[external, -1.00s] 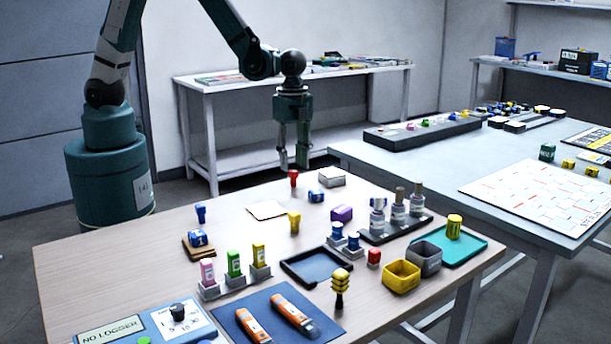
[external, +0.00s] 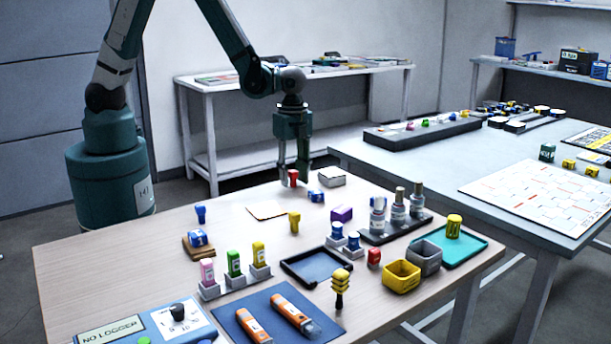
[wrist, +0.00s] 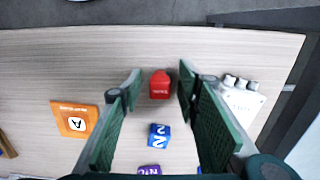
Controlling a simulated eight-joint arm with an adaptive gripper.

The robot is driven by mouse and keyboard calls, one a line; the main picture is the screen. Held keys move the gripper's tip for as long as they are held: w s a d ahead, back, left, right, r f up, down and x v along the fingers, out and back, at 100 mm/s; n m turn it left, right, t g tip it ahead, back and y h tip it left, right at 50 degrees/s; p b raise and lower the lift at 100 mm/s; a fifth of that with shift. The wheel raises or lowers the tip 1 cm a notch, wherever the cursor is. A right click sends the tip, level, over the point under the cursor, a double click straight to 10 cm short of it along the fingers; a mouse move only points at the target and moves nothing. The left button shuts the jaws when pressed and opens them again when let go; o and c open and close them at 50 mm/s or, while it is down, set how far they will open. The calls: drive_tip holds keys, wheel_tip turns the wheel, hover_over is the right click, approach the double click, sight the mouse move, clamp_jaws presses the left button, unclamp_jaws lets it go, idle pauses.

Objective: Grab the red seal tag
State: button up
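The red seal tag (external: 293,178) stands upright near the far edge of the wooden table. In the wrist view the red tag (wrist: 160,84) lies between my two finger pads, with a gap on each side. My gripper (external: 293,172) points down over it and is open, one finger to each side; it also shows in the wrist view (wrist: 160,78). Nothing is held.
An orange card (wrist: 76,121) is left and a white block (wrist: 241,101) right. The yellow bin (external: 402,276) and black tray (external: 318,267) are farther off.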

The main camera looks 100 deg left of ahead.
sight(293, 171)
drive_tip(key=shift+c, duration=0.5)
drive_tip(key=c, duration=0.7)
drive_tip(key=shift+o, duration=0.2)
drive_tip(key=shift+r, duration=0.1)
drive_tip(key=shift+r+p, duration=1.2)
drive_tip(key=shift+r, duration=3.75)
